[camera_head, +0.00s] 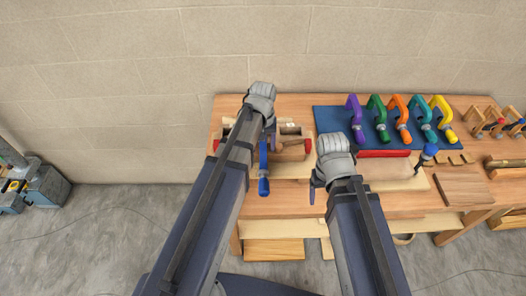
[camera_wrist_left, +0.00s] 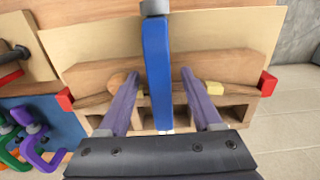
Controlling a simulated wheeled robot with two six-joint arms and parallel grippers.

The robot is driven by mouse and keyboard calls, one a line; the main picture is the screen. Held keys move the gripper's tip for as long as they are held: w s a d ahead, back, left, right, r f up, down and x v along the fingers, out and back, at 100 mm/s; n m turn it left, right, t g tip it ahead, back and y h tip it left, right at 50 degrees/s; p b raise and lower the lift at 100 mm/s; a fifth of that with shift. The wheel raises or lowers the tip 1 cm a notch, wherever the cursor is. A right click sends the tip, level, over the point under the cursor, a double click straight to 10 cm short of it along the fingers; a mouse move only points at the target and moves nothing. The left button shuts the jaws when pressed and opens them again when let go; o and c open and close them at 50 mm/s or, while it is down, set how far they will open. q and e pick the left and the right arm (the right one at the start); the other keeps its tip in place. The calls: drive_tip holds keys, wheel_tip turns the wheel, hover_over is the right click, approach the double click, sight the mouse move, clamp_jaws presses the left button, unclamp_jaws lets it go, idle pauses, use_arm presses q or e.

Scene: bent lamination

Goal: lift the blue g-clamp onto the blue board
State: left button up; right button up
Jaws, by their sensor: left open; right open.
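The blue g-clamp (camera_head: 263,159) stands at the wooden bending form on the left part of the bench, its handle toward the front edge. In the left wrist view its blue bar (camera_wrist_left: 157,65) runs lengthwise between my left gripper's fingers. My left gripper (camera_wrist_left: 160,76) is open, one finger on each side of the bar, with gaps showing. In the head view its fingers are mostly hidden by my arm. The blue board (camera_head: 330,122) lies at the back of the bench, to the right. My right gripper (camera_head: 318,183) is open and empty in front of the board.
Purple (camera_head: 354,118), green (camera_head: 377,117), orange (camera_head: 399,117), teal (camera_head: 421,118) and yellow (camera_head: 444,120) clamps lie in a row on the board. A red block (camera_head: 383,153) and a blue-topped tool (camera_head: 429,152) are in front of it. The board's left end is bare.

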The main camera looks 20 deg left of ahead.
use_arm(q)
drive_tip(key=shift+c, duration=0.3)
clamp_jaws()
drive_tip(key=shift+r, duration=0.1)
idle(0.4)
wheel_tip(320, 180, up, 10)
drive_tip(key=p, duration=1)
drive_tip(key=shift+r+p, duration=0.2)
drive_tip(key=shift+p, duration=0.1)
drive_tip(key=shift+r, duration=0.1)
wheel_tip(320, 180, up, 10)
drive_tip(key=p, duration=1)
drive_tip(key=shift+r, duration=0.1)
